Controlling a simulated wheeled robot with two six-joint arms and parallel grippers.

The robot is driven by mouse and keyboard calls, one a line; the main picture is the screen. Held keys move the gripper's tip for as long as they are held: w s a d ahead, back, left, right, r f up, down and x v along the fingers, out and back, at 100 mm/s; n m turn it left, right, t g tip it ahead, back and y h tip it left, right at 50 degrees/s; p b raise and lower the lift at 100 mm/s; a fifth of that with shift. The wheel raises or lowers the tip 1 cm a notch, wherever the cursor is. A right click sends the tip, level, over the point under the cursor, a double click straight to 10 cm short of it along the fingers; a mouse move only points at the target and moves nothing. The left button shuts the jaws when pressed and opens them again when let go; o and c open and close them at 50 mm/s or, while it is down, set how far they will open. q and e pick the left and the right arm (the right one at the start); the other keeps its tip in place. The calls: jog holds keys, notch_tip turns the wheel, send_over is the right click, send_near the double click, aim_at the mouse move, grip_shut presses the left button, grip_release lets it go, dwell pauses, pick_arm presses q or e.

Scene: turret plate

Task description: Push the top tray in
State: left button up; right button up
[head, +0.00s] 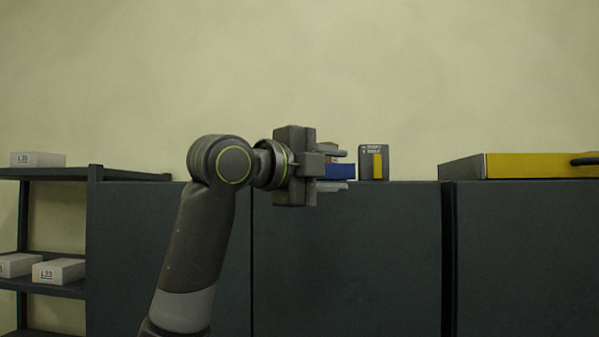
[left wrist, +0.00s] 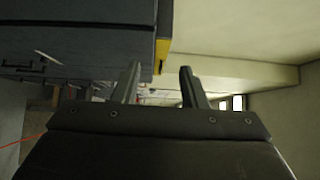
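A tray-like box with a yellow face (head: 530,165), a grey side and a dark handle (head: 585,161) shows at the right edge of the head view, level with the top of the dark cabinets; its right part is cut off. I cannot tell for sure that it is the top tray. My left gripper (head: 345,170) is well to the left of it, pointing right, with its two fingers apart and nothing between them that I can see held. In the left wrist view the fingers (left wrist: 160,86) are also apart. My right gripper is not in view.
Dark cabinets (head: 350,250) span the head view. A blue box (head: 339,172) partly hidden by my gripper and a grey-and-yellow case (head: 373,163) are at their top. A shelf (head: 60,172) with white boxes (head: 38,159) stands left. A grey body (left wrist: 75,30) fills the wrist view's upper left.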

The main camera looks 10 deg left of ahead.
pick_arm(q)
jog(key=b+v, duration=0.4)
jog(key=v, duration=0.3)
jog(key=shift+s+d+f+b, duration=0.15)
jog(key=shift+s+d+b, duration=0.1)
jog(key=shift+b, duration=0.15)
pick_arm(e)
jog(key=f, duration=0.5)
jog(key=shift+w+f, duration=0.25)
pick_arm(q)
jog(key=shift+s, duration=0.15)
